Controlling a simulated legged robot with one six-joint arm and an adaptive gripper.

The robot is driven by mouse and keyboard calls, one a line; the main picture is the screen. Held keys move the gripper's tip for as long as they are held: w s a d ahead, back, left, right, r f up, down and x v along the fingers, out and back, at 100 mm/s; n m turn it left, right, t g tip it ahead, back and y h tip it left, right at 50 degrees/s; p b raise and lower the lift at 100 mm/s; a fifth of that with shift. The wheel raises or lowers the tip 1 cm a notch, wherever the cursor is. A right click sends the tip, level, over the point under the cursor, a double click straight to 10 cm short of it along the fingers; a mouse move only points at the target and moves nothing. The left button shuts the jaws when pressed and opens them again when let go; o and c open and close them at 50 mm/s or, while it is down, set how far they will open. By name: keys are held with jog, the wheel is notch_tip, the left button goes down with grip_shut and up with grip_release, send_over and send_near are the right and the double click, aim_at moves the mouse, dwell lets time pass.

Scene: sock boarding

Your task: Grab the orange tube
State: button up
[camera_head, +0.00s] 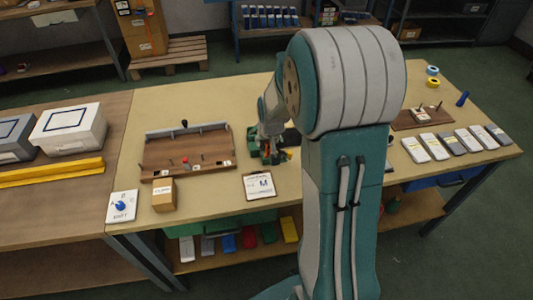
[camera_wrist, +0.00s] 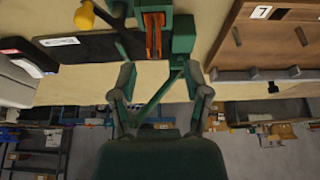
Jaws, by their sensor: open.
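A narrow upright orange piece, which looks like the orange tube (camera_wrist: 153,36), shows at the top middle of the wrist view, between green parts. In the head view, my gripper (camera_head: 268,154) is low over the table behind my arm. A small orange patch (camera_head: 284,155) shows beside it; most of the tube is hidden there.
A wooden tray (camera_head: 160,178) stands left of my gripper, with a cardboard box (camera_head: 164,197) in front. A white card marked M (camera_head: 258,186) lies near the table's front edge. A dark board (camera_wrist: 85,50) and yellow-ended tool (camera_wrist: 85,15) are close by. My arm hides the table's middle.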

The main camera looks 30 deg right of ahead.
aim_at(268, 145)
jog(key=x, duration=0.2)
jog(key=d+x, duration=0.1)
jog(key=x, duration=0.1)
jog(key=shift+f, duration=0.3)
jog(key=shift+w+a+f, duration=0.1)
jog(key=shift+w+f, duration=0.05)
jog(key=shift+f, duration=0.05)
jog(key=shift+a, duration=0.1)
jog(key=shift+c, duration=0.6)
grip_shut()
